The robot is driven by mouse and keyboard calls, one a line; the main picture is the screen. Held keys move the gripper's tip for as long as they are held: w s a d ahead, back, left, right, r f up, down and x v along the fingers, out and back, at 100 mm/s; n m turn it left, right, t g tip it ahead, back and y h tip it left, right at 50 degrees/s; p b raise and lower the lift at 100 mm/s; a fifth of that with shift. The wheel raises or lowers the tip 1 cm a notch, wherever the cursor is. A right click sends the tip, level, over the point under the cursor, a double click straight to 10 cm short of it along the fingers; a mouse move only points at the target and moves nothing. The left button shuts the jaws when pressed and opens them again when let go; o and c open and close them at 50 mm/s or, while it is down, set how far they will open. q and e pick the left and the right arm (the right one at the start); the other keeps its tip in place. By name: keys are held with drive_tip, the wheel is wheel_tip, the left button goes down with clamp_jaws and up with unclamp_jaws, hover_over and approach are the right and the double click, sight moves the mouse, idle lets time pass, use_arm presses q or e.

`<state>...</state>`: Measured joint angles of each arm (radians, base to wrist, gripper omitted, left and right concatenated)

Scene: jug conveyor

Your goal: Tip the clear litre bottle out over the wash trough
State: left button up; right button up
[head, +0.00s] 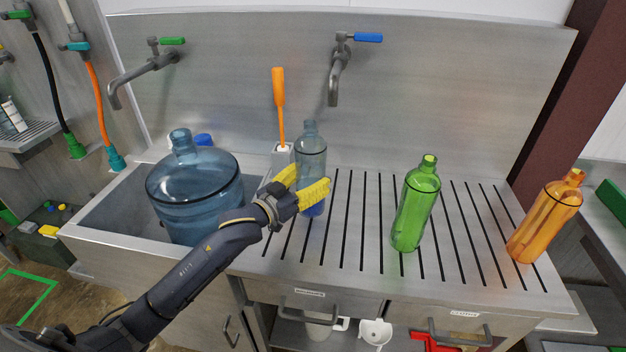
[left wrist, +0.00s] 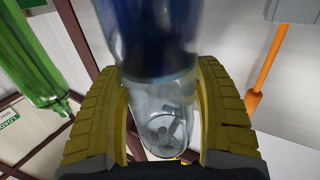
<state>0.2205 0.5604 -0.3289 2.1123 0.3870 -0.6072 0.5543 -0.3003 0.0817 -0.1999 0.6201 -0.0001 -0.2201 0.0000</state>
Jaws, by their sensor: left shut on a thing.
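The clear bottle (head: 311,152) is upright at the left end of the slotted draining board, right of the wash trough (head: 112,208). Its lower part shows dark blue. My left gripper (head: 301,190) is shut around its body, and the left wrist view shows the yellow fingers on both sides of the bottle (left wrist: 160,110). I cannot tell whether its base touches the board. A large blue jug (head: 195,190) stands in the trough. My right gripper is not in view.
An orange-handled brush (head: 279,100) stands in a holder just behind the bottle. A green bottle (head: 416,205) and an orange bottle (head: 545,215) stand to the right on the draining board (head: 360,245). Taps (head: 145,70) (head: 338,75) project from the back wall.

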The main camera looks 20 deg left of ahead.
use_arm(q)
drive_tip(key=shift+w+f+h, duration=0.25)
drive_tip(key=shift+f+h, duration=0.05)
drive_tip(key=shift+f, duration=0.4)
drive_tip(key=shift+s+d+r, duration=0.1)
drive_tip(key=shift+d+r, duration=0.1)
drive_tip(key=shift+d, duration=0.05)
drive_tip(key=shift+s+d+r+n+g, duration=0.25)
drive_tip(key=shift+s+d+n, duration=0.2)
drive_tip(key=shift+d+n, duration=0.2)
drive_tip(key=shift+s+d+r+n+g, duration=0.2)
drive_tip(key=shift+s+d+n, duration=0.3)
drive_tip(key=shift+n, duration=0.25)
drive_tip(key=shift+s+d+r+n+g, duration=0.25)
drive_tip(key=shift+s+d+n, duration=0.15)
drive_tip(key=shift+d+n, duration=0.3)
drive_tip(key=shift+s+d+n, duration=0.3)
drive_tip(key=shift+d+n, duration=0.05)
drive_tip(key=shift+n, duration=0.25)
